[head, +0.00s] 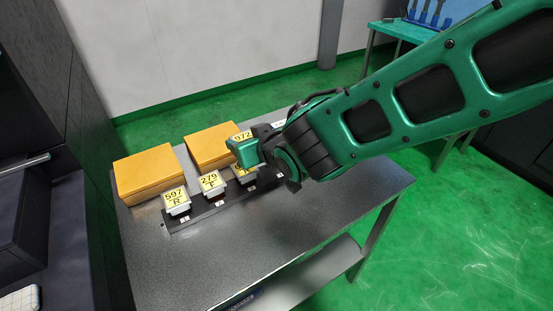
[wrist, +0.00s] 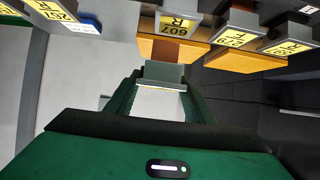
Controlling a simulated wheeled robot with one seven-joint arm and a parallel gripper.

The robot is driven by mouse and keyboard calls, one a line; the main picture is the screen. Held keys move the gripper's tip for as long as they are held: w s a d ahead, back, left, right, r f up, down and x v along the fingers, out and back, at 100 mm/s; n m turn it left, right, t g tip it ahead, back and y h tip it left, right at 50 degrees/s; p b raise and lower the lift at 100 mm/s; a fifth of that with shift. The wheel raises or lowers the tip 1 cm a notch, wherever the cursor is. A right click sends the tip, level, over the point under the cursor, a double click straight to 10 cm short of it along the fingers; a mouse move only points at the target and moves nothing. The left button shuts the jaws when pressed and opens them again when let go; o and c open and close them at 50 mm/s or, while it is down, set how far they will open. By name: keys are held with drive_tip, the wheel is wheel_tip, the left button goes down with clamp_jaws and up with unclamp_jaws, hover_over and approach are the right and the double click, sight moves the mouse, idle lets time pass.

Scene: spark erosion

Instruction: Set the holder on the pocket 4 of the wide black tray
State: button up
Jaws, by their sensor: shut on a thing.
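My gripper (head: 244,152) is shut on a holder and carries it above the right part of the wide black tray. The holder's yellow label (head: 242,136), apparently reading 072, shows above the fingers. In the wrist view the held holder (wrist: 163,73) is a grey block between the fingertips (wrist: 163,95). The wide black tray (head: 202,221) lies on the metal table. Holders 597 (head: 175,198) and 279 (head: 211,183) stand on its left part. A third holder, reading 607 in the wrist view (wrist: 178,27), stands partly under my gripper. The tray's right end is mostly hidden by my wrist.
Two orange boxes, left (head: 152,178) and right (head: 210,147), stand behind the tray. The grey table (head: 300,222) is bare in front and to the right. More labelled holders (wrist: 50,10) show at the wrist view's upper left. A dark cabinet stands left.

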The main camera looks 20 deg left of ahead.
drive_tip(key=shift+w+d+f, duration=0.9)
drive_tip(key=shift+w+f, duration=0.2)
drive_tip(key=shift+f, duration=0.4)
drive_tip(key=shift+w+d+f, duration=0.85)
drive_tip(key=shift+w+f, duration=0.2)
drive_tip(key=shift+f, duration=0.5)
drive_tip(key=shift+w+d+f, duration=0.9)
drive_tip(key=shift+w+f, duration=0.2)
drive_tip(key=shift+f, duration=0.4)
drive_tip(key=shift+f, duration=0.15)
drive_tip(key=o, duration=1.6)
drive_tip(key=shift+c, duration=0.2)
drive_tip(key=v, duration=1.2)
drive_tip(key=shift+d, duration=0.15)
